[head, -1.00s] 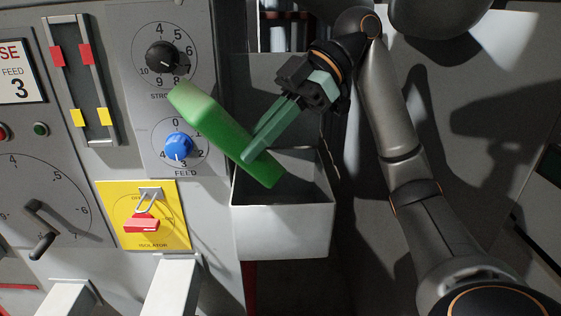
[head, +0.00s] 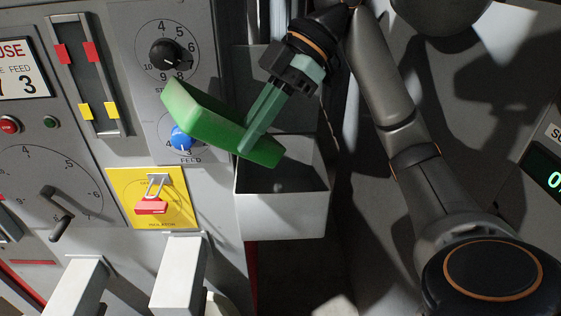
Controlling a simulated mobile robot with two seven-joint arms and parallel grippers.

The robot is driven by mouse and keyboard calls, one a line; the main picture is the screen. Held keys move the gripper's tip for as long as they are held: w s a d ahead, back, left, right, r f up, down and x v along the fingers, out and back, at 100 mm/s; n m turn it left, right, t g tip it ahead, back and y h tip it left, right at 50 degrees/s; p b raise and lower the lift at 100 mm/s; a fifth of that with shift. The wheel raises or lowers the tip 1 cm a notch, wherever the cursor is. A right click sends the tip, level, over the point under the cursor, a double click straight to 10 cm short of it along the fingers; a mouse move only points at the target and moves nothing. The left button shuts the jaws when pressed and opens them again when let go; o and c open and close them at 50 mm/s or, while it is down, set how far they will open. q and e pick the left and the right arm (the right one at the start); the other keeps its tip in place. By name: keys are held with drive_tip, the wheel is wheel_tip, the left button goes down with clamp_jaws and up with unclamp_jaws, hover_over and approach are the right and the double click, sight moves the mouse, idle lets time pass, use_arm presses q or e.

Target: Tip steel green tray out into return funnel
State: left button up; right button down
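The green tray (head: 207,122) is tilted, its lower end to the right over the open top of the grey return funnel (head: 283,215). I see its outer face; its inside is hidden. My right gripper (head: 254,137) comes from the upper right, its fingers closed on the tray's edge near the lower end. My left gripper is not in view.
The machine panel on the left carries a black knob (head: 168,54), a blue feed knob (head: 181,138) partly behind the tray, and a red isolator switch (head: 151,207) on a yellow plate. Two white blocks (head: 179,273) jut out below. Dark floor lies right of the funnel.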

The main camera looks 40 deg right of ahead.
drive_tip(key=shift+w+a+r+h+p, duration=0.1)
drive_tip(key=shift+a+r+h+p, duration=0.35)
drive_tip(key=shift+p, duration=0.85)
drive_tip(key=shift+r+h+p, duration=0.1)
drive_tip(key=shift+h+p, duration=0.65)
drive_tip(key=shift+p, duration=0.5)
drive_tip(key=shift+f+b, duration=0.2)
drive_tip(key=shift+b, duration=0.15)
drive_tip(key=shift+a+h, duration=0.15)
drive_tip(key=shift+h, duration=0.35)
drive_tip(key=shift+w+a+r+g+h, duration=0.1)
drive_tip(key=shift+a+r+g+h, duration=0.1)
drive_tip(key=shift+h, duration=0.35)
drive_tip(key=shift+a+r+g+h, duration=0.1)
drive_tip(key=shift+g+h, duration=0.1)
drive_tip(key=shift+h, duration=0.35)
drive_tip(key=shift+a+v, duration=0.15)
drive_tip(key=shift+v, duration=0.55)
drive_tip(key=shift+a+v, duration=0.15)
drive_tip(key=shift+v, duration=0.55)
drive_tip(key=shift+r, duration=0.1)
